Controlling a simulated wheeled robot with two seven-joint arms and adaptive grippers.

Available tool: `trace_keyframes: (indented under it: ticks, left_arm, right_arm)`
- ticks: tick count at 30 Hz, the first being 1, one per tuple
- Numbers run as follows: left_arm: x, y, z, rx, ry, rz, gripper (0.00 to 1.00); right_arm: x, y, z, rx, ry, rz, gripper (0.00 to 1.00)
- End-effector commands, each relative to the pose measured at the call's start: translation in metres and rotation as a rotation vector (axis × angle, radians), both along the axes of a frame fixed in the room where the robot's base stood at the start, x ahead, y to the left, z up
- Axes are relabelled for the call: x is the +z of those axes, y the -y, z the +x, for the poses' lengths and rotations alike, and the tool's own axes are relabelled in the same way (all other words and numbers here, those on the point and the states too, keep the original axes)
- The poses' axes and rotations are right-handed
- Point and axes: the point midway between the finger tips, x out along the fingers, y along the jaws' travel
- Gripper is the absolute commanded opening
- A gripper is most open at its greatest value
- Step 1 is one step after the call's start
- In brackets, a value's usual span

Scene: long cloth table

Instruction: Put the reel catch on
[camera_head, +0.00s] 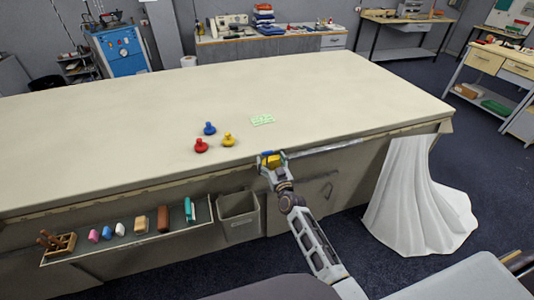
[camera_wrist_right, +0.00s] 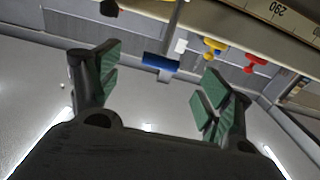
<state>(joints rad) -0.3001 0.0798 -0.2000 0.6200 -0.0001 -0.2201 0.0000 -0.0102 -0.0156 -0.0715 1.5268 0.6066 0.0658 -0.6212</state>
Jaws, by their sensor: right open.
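A blue grip on a grey lever (camera_wrist_right: 160,62) shows in the right wrist view, beyond and between my fingertips; it may be the reel catch, but I cannot be sure. My right gripper (camera_wrist_right: 155,85) is open, with green-padded fingers spread wide and nothing between them. In the head view my right gripper (camera_head: 268,160) is at the table's near edge, at the left end of a grey rail (camera_head: 325,149). Small blue and yellow parts show there, and the gripper hides most of the spot. My left gripper is out of view.
A shelf with small items (camera_head: 125,238) and a grey bin (camera_head: 238,215) hang on the front. White cloth (camera_head: 415,205) drapes at right.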

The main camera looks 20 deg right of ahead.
Motion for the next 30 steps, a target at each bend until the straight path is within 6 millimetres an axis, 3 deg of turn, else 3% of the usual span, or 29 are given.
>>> trace_keyframes:
  ticks: [18, 30]
  left_arm:
    - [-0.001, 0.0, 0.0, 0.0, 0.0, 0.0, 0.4]
    - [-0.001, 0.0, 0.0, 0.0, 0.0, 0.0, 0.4]
  right_arm:
    - [0.0, -0.002, 0.046, 0.001, 0.0, -0.001, 0.79]
    - [0.0, -0.002, 0.054, 0.0, 0.0, -0.001, 0.79]
